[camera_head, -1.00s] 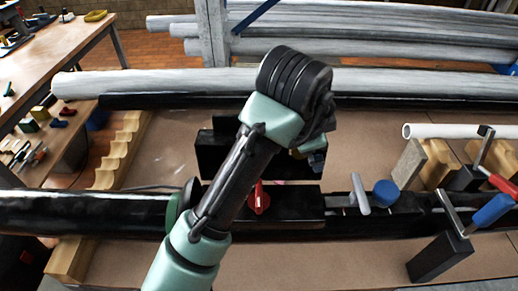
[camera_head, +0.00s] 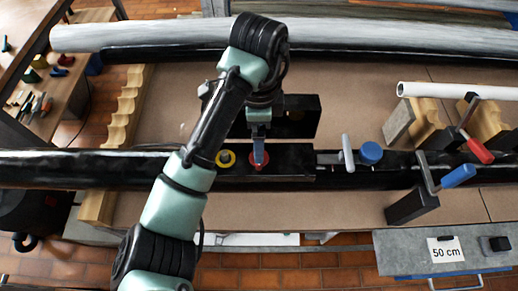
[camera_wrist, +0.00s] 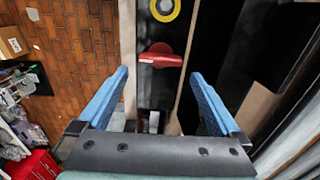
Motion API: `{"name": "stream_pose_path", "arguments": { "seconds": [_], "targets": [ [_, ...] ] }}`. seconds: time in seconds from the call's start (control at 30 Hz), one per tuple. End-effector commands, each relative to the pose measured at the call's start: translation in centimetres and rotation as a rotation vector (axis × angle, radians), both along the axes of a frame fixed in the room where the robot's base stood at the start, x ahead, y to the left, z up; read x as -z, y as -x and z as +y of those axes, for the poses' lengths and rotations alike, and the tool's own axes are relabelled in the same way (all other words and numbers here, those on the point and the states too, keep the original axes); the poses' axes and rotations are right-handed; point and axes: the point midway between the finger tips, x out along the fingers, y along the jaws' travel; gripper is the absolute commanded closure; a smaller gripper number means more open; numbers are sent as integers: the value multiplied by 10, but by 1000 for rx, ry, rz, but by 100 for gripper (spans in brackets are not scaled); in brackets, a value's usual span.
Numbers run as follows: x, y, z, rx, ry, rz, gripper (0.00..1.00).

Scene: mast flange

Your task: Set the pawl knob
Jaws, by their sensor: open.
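A red winged knob (camera_head: 258,167) sits on a black block on the dark pipe; in the wrist view the red knob (camera_wrist: 160,56) lies just ahead, between the fingertip lines, with its bar roughly crosswise. I cannot tell from any label whether it is the pawl knob. In the wrist view my gripper (camera_wrist: 160,74) is open and empty, with blue fingers apart.
A grey lever (camera_head: 347,152) and a blue round knob (camera_head: 371,153) stand right of the block. Clamps with a red handle (camera_head: 480,150) and a blue handle (camera_head: 458,176) are farther right. A black plate (camera_head: 298,116) stands behind the knob. A long grey pipe (camera_head: 140,37) lies behind.

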Motion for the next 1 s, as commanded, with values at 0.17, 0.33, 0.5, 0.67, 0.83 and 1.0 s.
{"name": "stream_pose_path", "arguments": {
  "seconds": [0.17,0.33,0.5,0.67,0.83,1.0],
  "targets": [
    [35,1,0,-2,0,3,0],
    [58,0,0,-1,0,1,0],
    [67,0,0,0,-2,-1,0],
    [69,0,0,0,-1,-2,0],
    [68,0,0,0,-1,-2,13],
    [68,0,0,0,-1,-2,43]
  ]
}}
